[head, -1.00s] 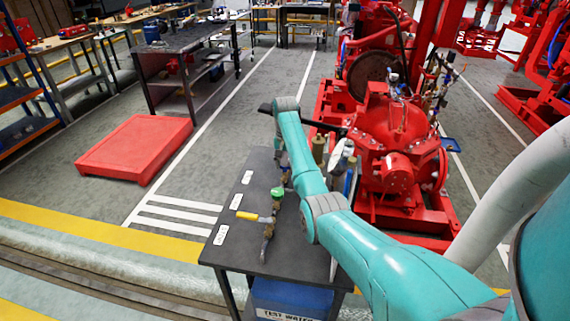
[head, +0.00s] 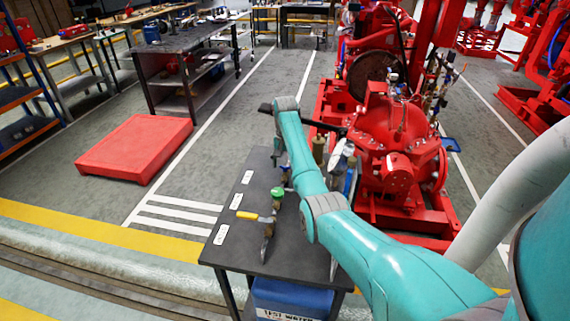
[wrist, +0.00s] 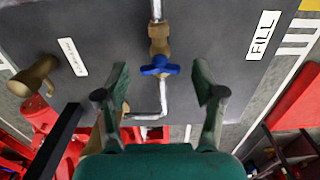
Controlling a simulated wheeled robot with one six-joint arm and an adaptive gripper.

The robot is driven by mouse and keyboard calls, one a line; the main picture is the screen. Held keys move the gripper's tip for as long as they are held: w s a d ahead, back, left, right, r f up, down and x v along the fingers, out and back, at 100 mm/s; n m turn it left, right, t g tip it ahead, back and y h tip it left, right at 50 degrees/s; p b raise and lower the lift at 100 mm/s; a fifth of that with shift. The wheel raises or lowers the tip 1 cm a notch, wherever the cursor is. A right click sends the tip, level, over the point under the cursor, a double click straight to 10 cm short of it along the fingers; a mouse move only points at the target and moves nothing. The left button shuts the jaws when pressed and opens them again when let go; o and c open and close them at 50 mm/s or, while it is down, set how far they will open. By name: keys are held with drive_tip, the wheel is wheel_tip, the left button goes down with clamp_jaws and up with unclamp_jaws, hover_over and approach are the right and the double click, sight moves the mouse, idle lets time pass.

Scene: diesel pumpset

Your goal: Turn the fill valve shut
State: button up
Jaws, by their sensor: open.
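The fill valve has a blue handle (wrist: 160,66) on a brass body (wrist: 158,38), fixed to a metal pipe over the dark bench top. A white FILL label (wrist: 263,35) lies to its right in the wrist view. The handle lies crosswise to the pipe in the picture. My gripper (wrist: 160,82) is open, with one green finger on each side of the handle and a clear gap on both sides. No finger touches it. In the head view my arm hides the gripper and most of this valve.
On the bench (head: 258,255) stand a yellow-handled valve (head: 246,215) and a green-topped fitting (head: 277,193). A brass fitting (wrist: 35,76) is at the wrist view's left. The red pumpset (head: 395,135) is right of my arm. A red platform (head: 135,144) lies on the floor, left.

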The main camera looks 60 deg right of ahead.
sight(285, 166)
wheel_tip(285, 166, up, 7)
drive_tip(key=shift+r, duration=0.2)
idle(0.7)
